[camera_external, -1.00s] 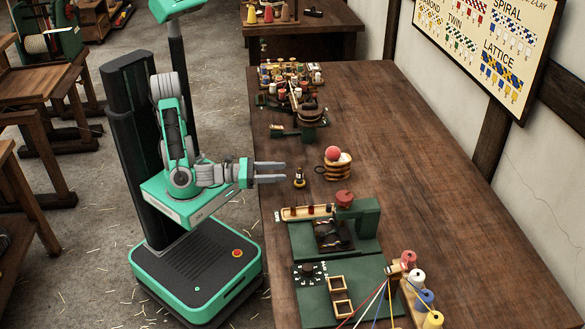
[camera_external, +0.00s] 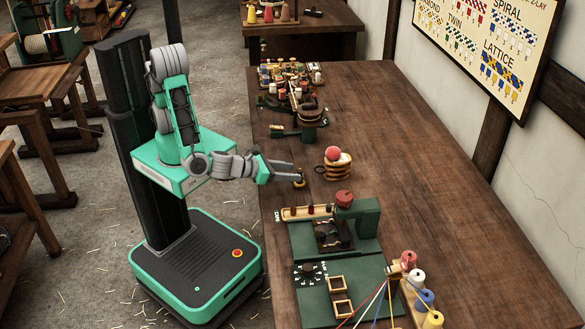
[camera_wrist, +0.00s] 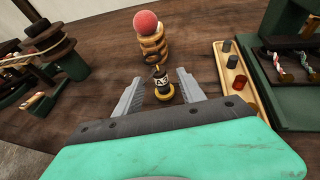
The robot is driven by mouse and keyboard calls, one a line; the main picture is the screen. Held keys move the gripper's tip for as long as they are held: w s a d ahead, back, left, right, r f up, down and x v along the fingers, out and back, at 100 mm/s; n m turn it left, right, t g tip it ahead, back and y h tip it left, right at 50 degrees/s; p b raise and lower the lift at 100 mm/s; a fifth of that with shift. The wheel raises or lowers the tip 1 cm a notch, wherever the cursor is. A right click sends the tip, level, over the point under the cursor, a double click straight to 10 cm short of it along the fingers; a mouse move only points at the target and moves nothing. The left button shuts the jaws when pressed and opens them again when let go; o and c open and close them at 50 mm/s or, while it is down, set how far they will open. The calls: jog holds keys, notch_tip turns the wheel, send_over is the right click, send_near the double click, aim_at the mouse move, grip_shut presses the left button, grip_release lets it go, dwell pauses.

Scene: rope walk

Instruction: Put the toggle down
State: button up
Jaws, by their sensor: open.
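My gripper (camera_external: 296,172) is open, low over the near left edge of the long table. In the wrist view its two grey fingers (camera_wrist: 160,77) stand on either side of a small upright black and brass piece (camera_wrist: 161,80) with a pale mark and a round yellow base. The piece stands on the table, with gaps to both fingers. In the external view my fingers partly hide it, and its base (camera_external: 299,184) shows. I cannot tell for sure whether this piece is the toggle. Nothing is held between the fingers.
A tray of small pegs (camera_external: 292,216) and a green device (camera_external: 367,219) lie on the near side. A dark green clamp-like tool (camera_external: 293,132) lies farther back. The table's right half is clear.

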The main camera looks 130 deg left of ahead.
jog(key=x, duration=0.7)
jog(key=shift+a+f, duration=0.15)
jog(key=shift+f, duration=0.1)
grip_shut()
jog(key=shift+r, duration=0.1)
